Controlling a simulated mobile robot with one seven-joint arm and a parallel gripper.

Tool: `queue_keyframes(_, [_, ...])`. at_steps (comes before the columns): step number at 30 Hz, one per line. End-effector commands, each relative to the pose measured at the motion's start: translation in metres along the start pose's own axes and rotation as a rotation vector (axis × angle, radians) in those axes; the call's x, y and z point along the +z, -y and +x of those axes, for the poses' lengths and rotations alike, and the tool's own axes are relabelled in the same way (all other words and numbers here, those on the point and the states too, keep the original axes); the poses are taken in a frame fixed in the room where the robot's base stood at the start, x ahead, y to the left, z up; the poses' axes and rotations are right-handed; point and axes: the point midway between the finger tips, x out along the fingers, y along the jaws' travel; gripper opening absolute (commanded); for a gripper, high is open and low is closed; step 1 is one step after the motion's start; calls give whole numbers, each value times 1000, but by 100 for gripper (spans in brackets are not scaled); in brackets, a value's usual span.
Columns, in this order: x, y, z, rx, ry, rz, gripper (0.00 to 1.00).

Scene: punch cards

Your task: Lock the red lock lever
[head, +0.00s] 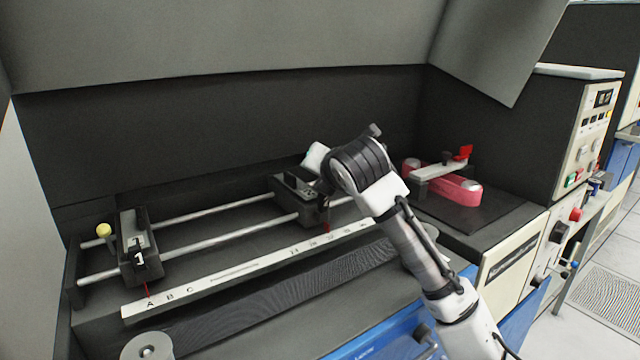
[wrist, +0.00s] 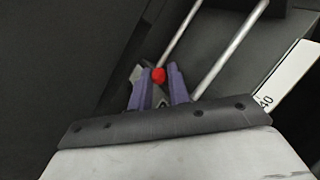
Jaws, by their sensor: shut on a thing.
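A red knob (wrist: 158,75), which looks like the end of the red lock lever, shows in the wrist view between the two purple fingers of my gripper (wrist: 157,80). My gripper is shut on it. In the head view my arm reaches over the right carriage (head: 290,186) and hides the red knob and my fingertips. The right carriage is a dark block on two metal rails, with a red pointer (head: 326,227) at its front. How far the lever is turned cannot be told.
A left carriage (head: 134,250) with a yellow knob (head: 103,230) stands at the rails' left end. A white lettered and numbered scale (head: 240,271) runs along the front. A dark panel rises behind.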

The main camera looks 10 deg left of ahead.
Motion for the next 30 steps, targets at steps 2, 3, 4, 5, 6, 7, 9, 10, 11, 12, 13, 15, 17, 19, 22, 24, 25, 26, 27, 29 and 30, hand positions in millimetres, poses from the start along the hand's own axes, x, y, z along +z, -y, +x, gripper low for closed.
queue_keyframes(2, [-2, 4, 0, 16, 22, 11, 0])
queue_keyframes(3, [-2, 5, -1, 22, 29, 14, 0])
queue_keyframes(4, [-2, 5, -1, 26, 33, 16, 0])
queue_keyframes(5, [-1, 5, -2, 29, 37, 18, 0])
queue_keyframes(6, [-1, 5, -2, 33, 41, 19, 0])
queue_keyframes(7, [-1, 5, -2, 35, 44, 20, 0])
queue_keyframes(9, [-1, 5, -2, 39, 49, 22, 0])
queue_keyframes(10, [-1, 5, -3, 40, 50, 22, 0])
queue_keyframes(11, [0, 5, -3, 41, 51, 22, 0])
queue_keyframes(12, [0, 5, -3, 42, 52, 23, 0])
queue_keyframes(13, [0, 5, -3, 42, 52, 23, 0])
queue_keyframes(15, [0, 5, -3, 42, 52, 23, 0])
queue_keyframes(17, [0, 5, -3, 41, 51, 22, 0])
queue_keyframes(19, [0, 5, -3, 41, 51, 22, 0])
queue_keyframes(22, [0, 5, -3, 41, 51, 22, 23])
queue_keyframes(24, [-1, 5, -3, 41, 50, 22, 32])
queue_keyframes(25, [-1, 5, -3, 41, 50, 22, 36])
queue_keyframes(26, [-1, 5, -3, 41, 49, 22, 40])
queue_keyframes(27, [-1, 4, -3, 42, 49, 21, 40])
queue_keyframes(29, [-1, 4, -3, 42, 48, 21, 40])
queue_keyframes(30, [-2, 4, -3, 42, 48, 21, 40])
